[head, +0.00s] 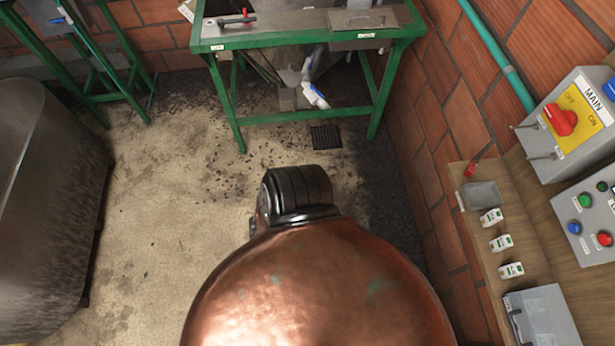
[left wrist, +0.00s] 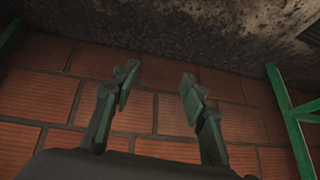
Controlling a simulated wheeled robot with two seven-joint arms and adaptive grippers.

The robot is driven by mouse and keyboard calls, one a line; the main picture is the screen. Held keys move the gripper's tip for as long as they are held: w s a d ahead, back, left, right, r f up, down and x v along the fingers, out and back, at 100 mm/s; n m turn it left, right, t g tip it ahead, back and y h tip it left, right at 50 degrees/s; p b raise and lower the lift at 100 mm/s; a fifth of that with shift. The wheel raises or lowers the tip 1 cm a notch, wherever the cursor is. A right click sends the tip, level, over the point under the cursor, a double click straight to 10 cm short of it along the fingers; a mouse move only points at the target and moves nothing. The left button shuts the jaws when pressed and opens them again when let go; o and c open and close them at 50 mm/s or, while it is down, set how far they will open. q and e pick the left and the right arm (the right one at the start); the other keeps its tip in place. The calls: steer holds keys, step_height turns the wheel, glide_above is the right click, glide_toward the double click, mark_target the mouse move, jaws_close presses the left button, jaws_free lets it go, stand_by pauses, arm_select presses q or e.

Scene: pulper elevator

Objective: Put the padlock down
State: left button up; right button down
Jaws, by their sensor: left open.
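My left gripper (left wrist: 156,82) shows in the left wrist view. Its two dark fingers are apart, with nothing between them, in front of a brick wall. Neither gripper can be made out in the head view. I cannot identify a padlock for certain. A small red item (head: 471,169) lies on the wooden ledge at the right in the head view, beside a small grey tray (head: 481,195), but it is too small to tell what it is. A grey control box marked MAIN (head: 570,125) has a red knob (head: 561,119) on a yellow plate.
Several small white tagged items (head: 501,243) and a grey, clear-fronted box (head: 541,316) are on the right-hand ledge. A button panel (head: 590,220) is beside them. A green-framed table (head: 300,42) stands at the back. A metal tank (head: 40,200) stands at the left, with open floor between.

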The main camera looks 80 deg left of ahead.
arm_select(q)
steer(key=s+d+f+g, duration=0.2)
steer(key=s+f, duration=0.3)
steer(key=s, duration=0.6)
steer(key=s+d+f+g, duration=0.3)
steer(key=s+f, duration=0.2)
steer(key=s, duration=0.6)
steer(key=shift+s+d+f+m+g+h, duration=0.2)
steer(key=shift+f+m+g+h, duration=0.1)
steer(key=shift+f+m+h, duration=0.1)
steer(key=shift+a, duration=0.1)
